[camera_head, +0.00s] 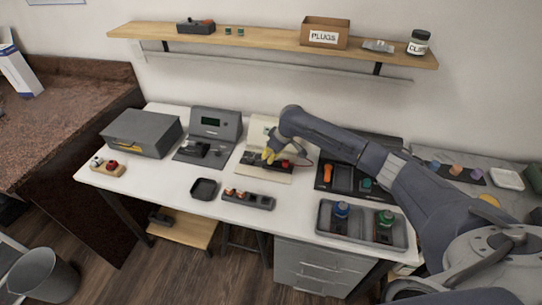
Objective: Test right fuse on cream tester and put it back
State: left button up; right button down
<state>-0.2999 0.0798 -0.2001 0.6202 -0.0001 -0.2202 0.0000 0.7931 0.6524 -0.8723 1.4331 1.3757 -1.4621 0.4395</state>
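A cream unit (256,132) with an upright back and flat base stands at the middle back of the white table; it looks like the cream tester. My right gripper (268,155), with yellow fingertips, reaches down over its base from the right. A dark part with a small red piece (285,163) lies on the base beside the fingertips. Whether the fingers are open or shut, or hold a fuse, is too small to tell. No fuse can be clearly identified, and my arm hides part of the unit. My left gripper is out of view.
In front are a small dark tray (205,188) and a grey holder (262,201) with orange-brown pieces. A grey tray (362,236) holds bottles at front right. A shelf (270,38) hangs above.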

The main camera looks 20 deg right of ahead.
jog(key=shift+f, duration=1.05)
dwell(1.8)
jog(key=c, duration=0.9)
grip_release()
jog(key=shift+r, duration=1.6)
jog(key=shift+r, duration=2.95)
